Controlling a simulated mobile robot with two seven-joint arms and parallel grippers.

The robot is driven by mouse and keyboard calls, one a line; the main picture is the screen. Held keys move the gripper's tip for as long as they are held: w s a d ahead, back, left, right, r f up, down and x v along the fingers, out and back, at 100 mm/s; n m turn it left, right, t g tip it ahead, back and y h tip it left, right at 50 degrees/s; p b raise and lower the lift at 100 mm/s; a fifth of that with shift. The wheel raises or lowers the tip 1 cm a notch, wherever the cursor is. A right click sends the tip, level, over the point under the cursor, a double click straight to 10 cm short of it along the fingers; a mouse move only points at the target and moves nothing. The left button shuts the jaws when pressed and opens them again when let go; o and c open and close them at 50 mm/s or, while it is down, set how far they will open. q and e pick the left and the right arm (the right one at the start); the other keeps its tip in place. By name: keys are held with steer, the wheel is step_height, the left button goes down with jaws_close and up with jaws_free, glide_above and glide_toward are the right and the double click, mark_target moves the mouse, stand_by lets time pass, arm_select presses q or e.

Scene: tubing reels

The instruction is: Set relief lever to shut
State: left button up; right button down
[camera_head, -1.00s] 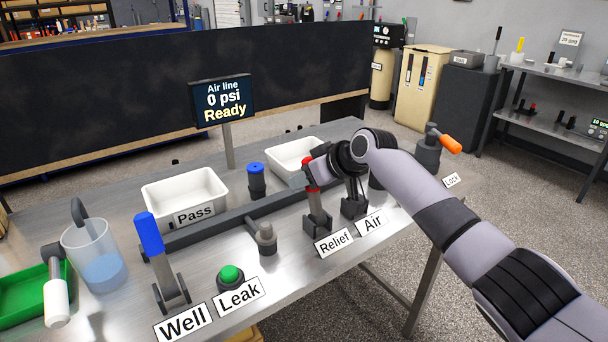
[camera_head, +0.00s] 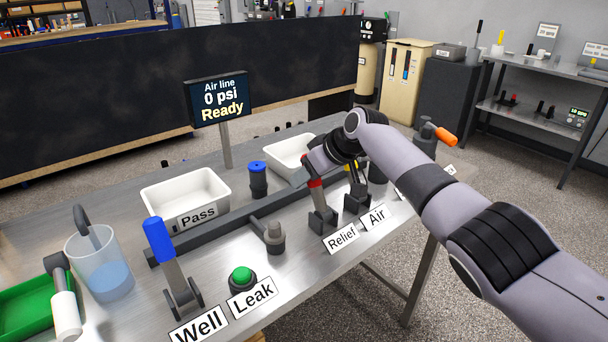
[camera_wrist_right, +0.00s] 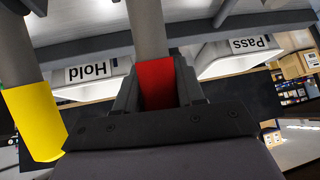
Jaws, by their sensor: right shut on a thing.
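The relief lever (camera_head: 316,192) is a grey lever with a red band, standing nearly upright with a slight lean, behind the "Relief" label (camera_head: 341,238). My right gripper (camera_head: 309,168) is at its upper part and partly hides it. In the right wrist view, the red band (camera_wrist_right: 157,83) sits between the jaws of my right gripper (camera_wrist_right: 158,80), which is shut on it. The yellow-banded air lever (camera_head: 352,167) stands just right of it, partly hidden by my arm; its yellow sleeve (camera_wrist_right: 35,120) shows beside the gripper. My left gripper is not in view.
A display (camera_head: 220,98) reads "Air line 0 psi Ready". A blue well lever (camera_head: 160,240), green leak button (camera_head: 242,275) and beaker (camera_head: 100,265) stand to the left. White trays, including "Pass" (camera_head: 185,195), sit behind. An orange-handled lever (camera_head: 445,137) stands at right.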

steer(key=shift+a, duration=0.1)
steer(key=c, duration=0.8)
jaws_free()
steer(key=shift+w+f, duration=0.1)
steer(key=shift+v, duration=3.6)
